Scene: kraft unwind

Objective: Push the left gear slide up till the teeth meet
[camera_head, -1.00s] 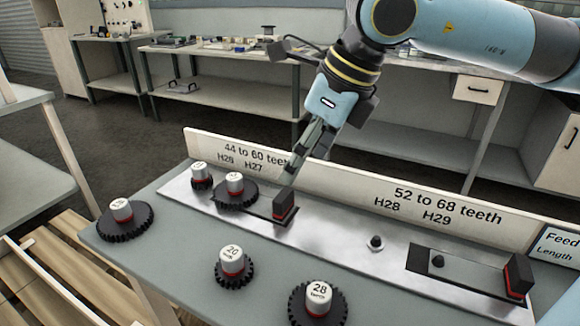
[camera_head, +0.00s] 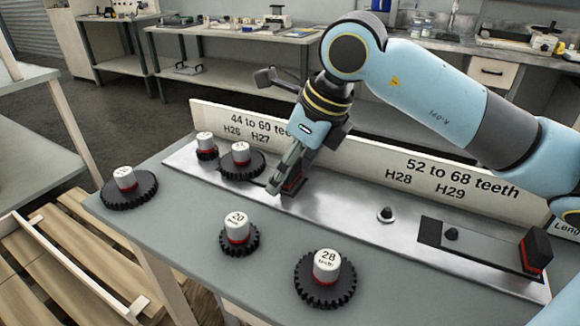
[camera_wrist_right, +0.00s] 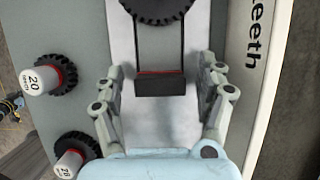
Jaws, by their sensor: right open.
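The left gear slide's black block with a red base band (camera_head: 295,178) stands on the metal plate, partly hidden by my right gripper (camera_head: 283,184). In the right wrist view the block (camera_wrist_right: 160,86) lies between the two open fingers of my right gripper (camera_wrist_right: 162,76), with a gap on each side. The slide's dark rails run from the block to a large black gear with a white hub (camera_head: 241,164). A smaller gear (camera_head: 207,150) sits beyond it at the plate's left end. Whether their teeth touch is too small to tell. My left gripper is not in view.
Loose gears lie on the grey table: one at left (camera_head: 129,189), a 20-teeth gear (camera_head: 238,236) and a 28-teeth gear (camera_head: 325,280). The white label board (camera_head: 370,165) stands behind the plate. The right slide's block (camera_head: 536,250) is at far right.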

